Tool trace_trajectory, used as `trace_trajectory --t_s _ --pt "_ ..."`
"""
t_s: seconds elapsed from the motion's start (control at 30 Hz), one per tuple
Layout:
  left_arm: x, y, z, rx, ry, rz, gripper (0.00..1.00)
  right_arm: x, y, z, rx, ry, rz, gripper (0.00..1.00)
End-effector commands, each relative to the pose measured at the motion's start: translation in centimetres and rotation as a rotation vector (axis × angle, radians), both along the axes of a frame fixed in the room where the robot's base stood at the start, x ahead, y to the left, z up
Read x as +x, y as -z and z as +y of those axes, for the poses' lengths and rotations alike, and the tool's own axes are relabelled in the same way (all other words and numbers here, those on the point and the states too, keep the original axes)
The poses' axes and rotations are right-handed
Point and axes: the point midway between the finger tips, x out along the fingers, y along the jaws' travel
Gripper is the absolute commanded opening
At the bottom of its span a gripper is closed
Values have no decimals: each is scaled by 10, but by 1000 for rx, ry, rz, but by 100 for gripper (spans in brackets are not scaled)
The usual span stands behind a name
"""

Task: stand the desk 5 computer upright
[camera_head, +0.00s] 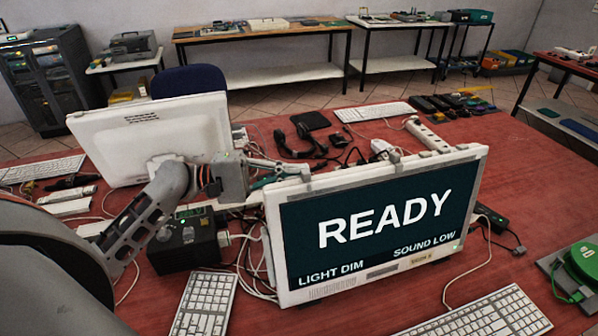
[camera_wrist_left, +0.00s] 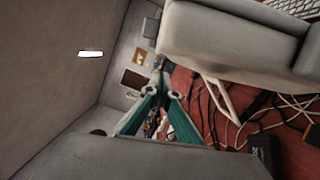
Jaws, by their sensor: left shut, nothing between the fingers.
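A white all-in-one computer (camera_head: 375,225) stands on the red desk at the right of centre in the head view. Its dark screen reads READY, LIGHT DIM and SOUND LOW, and it leans a little in the picture. A small label on its lower bezel is too small to read. My left gripper (camera_head: 290,176) is at the computer's upper left corner, partly hidden behind its top edge; I cannot tell whether they touch. In the left wrist view its teal fingers (camera_wrist_left: 163,72) come together, shut and empty, beside a pale casing. My right gripper is not in view.
A second white computer (camera_head: 155,135) shows its back at the left. A black box (camera_head: 185,243) and loose cables lie between the two.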

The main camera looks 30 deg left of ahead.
Motion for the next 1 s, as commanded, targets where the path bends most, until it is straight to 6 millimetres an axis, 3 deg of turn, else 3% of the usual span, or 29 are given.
trace_trajectory --t_s 0.23,0.67,1.0 --pt "-15 -6 -14 -1 -1 0 0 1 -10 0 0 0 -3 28" --pt "-18 -6 -17 5 -1 -5 0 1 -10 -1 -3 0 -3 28" --pt "-51 -20 -50 114 4 -111 0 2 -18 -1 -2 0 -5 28"
